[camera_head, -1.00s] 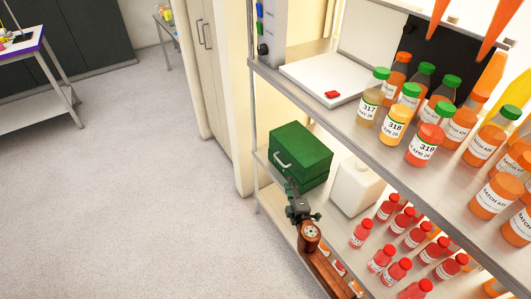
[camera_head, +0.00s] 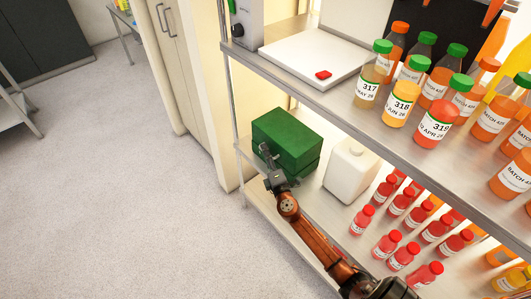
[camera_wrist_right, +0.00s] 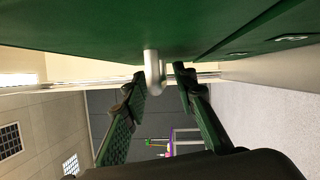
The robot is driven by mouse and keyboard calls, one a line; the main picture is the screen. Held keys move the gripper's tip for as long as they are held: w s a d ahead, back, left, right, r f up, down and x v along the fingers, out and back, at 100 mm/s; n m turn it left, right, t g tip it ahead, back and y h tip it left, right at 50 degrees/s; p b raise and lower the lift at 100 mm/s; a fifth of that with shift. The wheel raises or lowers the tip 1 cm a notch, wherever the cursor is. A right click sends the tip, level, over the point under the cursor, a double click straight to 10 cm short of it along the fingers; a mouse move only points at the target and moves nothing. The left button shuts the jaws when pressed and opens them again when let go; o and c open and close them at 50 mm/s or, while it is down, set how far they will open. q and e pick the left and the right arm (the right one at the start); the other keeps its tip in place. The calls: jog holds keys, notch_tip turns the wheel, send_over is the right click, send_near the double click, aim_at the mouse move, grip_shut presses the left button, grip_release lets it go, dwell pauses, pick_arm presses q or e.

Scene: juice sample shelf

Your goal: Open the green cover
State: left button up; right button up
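A green box with a green cover (camera_head: 288,134) stands on the lower shelf, and the cover looks shut. Its pale handle is on the front face, mostly hidden by my right gripper in the head view. My right gripper (camera_head: 267,158) is at the front of the box. In the right wrist view the green cover (camera_wrist_right: 110,25) fills the top, and the pale handle (camera_wrist_right: 152,68) sticks down between the two fingertips of my right gripper (camera_wrist_right: 160,80). The fingers are apart, with a visible gap between the handle and the right-hand finger. My left gripper is not in view.
A white jug (camera_head: 350,170) stands right of the box, with several red-capped bottles (camera_head: 388,188) beyond it. The upper shelf (camera_head: 330,98) above holds juice bottles and a white scale (camera_head: 312,58). Open floor (camera_head: 120,190) lies to the left.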

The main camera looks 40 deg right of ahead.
jog(key=shift+w, duration=0.2)
jog(key=shift+c, duration=0.4)
grip_shut()
